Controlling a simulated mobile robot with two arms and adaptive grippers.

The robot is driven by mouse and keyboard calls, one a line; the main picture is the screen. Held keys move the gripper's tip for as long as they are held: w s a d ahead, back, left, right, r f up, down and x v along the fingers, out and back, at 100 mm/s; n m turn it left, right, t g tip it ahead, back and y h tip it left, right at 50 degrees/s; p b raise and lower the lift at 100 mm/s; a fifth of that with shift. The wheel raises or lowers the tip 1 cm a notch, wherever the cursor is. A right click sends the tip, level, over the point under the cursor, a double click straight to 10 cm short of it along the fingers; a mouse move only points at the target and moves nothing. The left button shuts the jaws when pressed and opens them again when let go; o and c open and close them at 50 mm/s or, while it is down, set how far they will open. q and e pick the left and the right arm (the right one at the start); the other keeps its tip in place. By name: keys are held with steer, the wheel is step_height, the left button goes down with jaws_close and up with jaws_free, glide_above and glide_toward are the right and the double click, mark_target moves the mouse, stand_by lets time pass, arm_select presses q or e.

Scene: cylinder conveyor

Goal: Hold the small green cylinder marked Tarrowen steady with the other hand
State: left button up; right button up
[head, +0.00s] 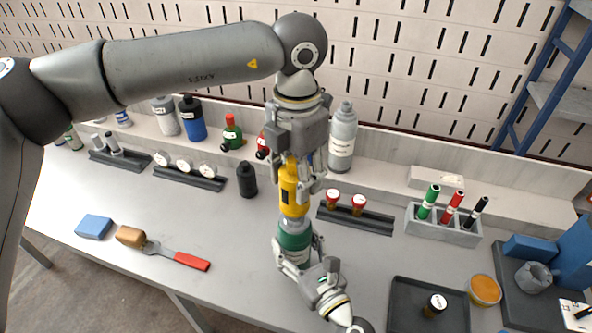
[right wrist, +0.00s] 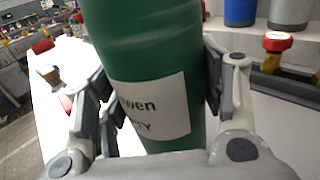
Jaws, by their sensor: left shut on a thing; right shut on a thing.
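My left gripper (head: 298,170) is shut on a yellow tool (head: 293,192) with a dark patch. The tool is upright directly above the cylinder, its lower end at the cylinder's top.
A dark tray (head: 400,315) is front right.

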arm_select(q)
steer(key=shift+f, duration=1.6)
steer(key=o, duration=0.4)
steer(key=c, duration=0.5)
steer(key=o, duration=0.9)
steer(key=shift+s+a, duration=0.1)
steer(key=shift+s, duration=0.05)
